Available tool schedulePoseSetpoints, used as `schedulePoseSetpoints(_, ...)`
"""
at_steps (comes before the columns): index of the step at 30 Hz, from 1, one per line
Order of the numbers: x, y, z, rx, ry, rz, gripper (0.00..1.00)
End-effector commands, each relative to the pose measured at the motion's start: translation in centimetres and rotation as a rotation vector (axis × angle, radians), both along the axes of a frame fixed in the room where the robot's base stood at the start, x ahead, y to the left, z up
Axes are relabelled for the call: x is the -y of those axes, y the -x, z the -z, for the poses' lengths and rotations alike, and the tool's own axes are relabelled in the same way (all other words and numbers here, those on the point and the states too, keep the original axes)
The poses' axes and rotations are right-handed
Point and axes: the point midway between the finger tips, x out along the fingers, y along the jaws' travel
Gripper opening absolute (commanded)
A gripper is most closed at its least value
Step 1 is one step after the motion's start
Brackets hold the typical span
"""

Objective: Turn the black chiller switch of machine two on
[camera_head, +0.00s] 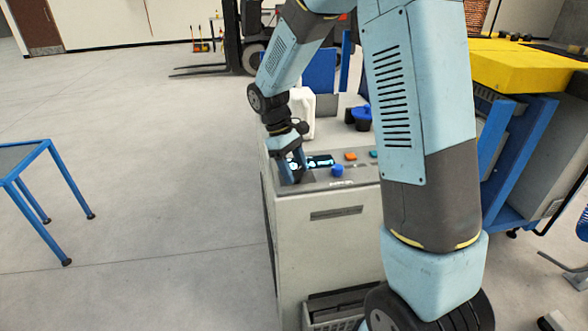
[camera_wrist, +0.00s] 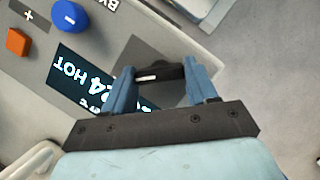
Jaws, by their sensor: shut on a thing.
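The chiller machine (camera_head: 335,225) is a pale cabinet with a grey control panel on top. The black switch (camera_wrist: 167,72) shows in the wrist view at the panel's edge, with a white line on it. My gripper (camera_wrist: 161,80) has its two blue fingers on either side of this switch and is shut on it. In the head view my gripper (camera_head: 293,173) reaches down onto the panel's left end and hides the switch. A lit display (camera_wrist: 85,80) beside it shows "HOT" text, partly covered by a finger.
A blue knob (camera_head: 337,170) and an orange button (camera_head: 350,156) sit right of the display. Behind the panel stand a white canister (camera_head: 303,112) and a blue-topped item (camera_head: 361,113). A blue-framed table (camera_head: 35,150) stands left, with open floor between.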

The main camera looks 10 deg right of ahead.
Motion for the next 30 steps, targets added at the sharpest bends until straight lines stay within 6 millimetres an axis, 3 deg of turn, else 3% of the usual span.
schedulePoseSetpoints(12, 0.09, -0.24, -0.07, 0.004, -0.001, 0.219, 0.27)
schedulePoseSetpoints(30, 0.12, -0.26, -0.10, 0.006, -0.001, 0.261, 0.27)
